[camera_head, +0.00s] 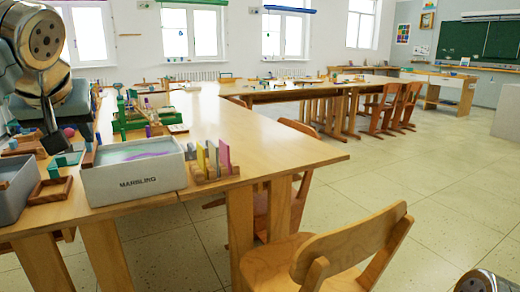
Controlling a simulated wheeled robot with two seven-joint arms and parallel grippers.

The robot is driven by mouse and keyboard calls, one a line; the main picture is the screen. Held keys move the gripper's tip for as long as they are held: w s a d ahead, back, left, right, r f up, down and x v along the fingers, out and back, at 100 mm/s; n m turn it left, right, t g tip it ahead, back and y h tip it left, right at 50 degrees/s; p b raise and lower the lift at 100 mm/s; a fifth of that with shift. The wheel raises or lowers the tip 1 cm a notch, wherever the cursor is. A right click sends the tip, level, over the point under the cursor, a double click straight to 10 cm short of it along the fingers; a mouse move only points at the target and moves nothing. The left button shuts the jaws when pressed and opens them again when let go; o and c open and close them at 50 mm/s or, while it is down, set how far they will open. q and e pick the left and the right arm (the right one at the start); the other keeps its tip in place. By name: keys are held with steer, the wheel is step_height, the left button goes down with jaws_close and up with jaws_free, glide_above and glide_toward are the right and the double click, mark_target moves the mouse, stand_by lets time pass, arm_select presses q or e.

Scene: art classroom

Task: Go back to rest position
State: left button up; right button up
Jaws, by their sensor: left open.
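My left arm comes in at the upper left, silver and metallic. My left gripper (46,140) points down over the left end of the near wooden table (262,148). Its dark fingers are apart, and I see nothing held between them. It is just left of the grey tray marked MARBLING (134,183), close to a small green piece (65,160) and a brown wooden frame (50,190). Whether it touches them I cannot tell. Only a rounded metal part of my right arm shows at the bottom right corner; its gripper is out of view.
A wooden rack with coloured cards (212,168) stands right of the tray. A green wooden frame (128,115) is behind it. A wooden chair (335,255) stands at the table's front right. The tiled floor (430,190) at right is clear.

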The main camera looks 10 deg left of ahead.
arm_select(q)
steer(key=w+d+f+m+g+h, duration=0.1)
steer(key=w+d+f+m+h, duration=0.1)
steer(key=w+d+f, duration=0.5)
steer(key=w+d+f+m+h+p, duration=0.15)
steer(key=w+f, duration=0.35)
steer(key=f, duration=0.5)
steer(key=w+d+f+m+g+h, duration=0.1)
steer(key=w+d+f+m, duration=0.25)
steer(key=w+f, duration=0.4)
steer(key=s+d+f+g+h, duration=0.15)
steer(key=d+f, duration=0.25)
steer(key=f, duration=0.7)
steer(key=s+d+f+h, duration=0.2)
steer(key=d+f, duration=0.3)
steer(key=f, duration=0.6)
steer(key=s+d+f+g+h+p, duration=0.1)
steer(key=s+d+f, duration=0.15)
steer(key=f, duration=0.35)
steer(key=s+d+f+g, duration=0.1)
steer(key=s+f, duration=0.3)
steer(key=f, duration=0.1)
steer(key=s+d+f+n, duration=0.1)
steer(key=s+f, duration=0.4)
steer(key=s, duration=0.3)
steer(key=s+d+f+n+p, duration=0.1)
steer(key=s+f, duration=0.5)
steer(key=s, duration=0.3)
steer(key=shift+s+d+f+g, duration=0.3)
steer(key=shift+g, duration=0.15)
